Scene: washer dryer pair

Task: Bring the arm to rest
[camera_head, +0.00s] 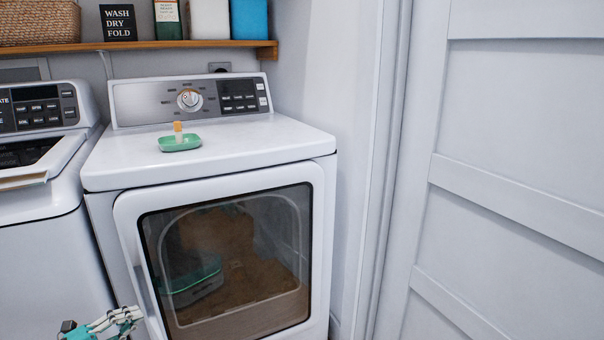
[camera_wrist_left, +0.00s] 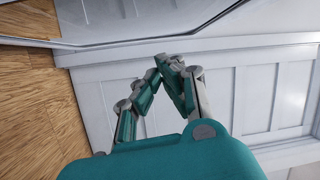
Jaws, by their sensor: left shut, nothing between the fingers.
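My left gripper (camera_head: 118,320) shows at the bottom left edge of the head view, low in front of the washer and dryer. It is mostly cut off by the frame edge there. In the left wrist view the same gripper (camera_wrist_left: 168,62) has its fingertips together with nothing between them. White panelling fills the view beyond the fingers. My right gripper is in neither view.
The dryer (camera_head: 230,160) has its dark-glass door (camera_head: 235,260) shut. A green dish (camera_head: 180,146) stands on its top. The washer (camera_head: 40,250) is at the left. A wooden shelf (camera_head: 140,46) runs above. A white panelled door (camera_head: 510,180) is at the right. Wooden floor (camera_wrist_left: 35,110) shows in the wrist view.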

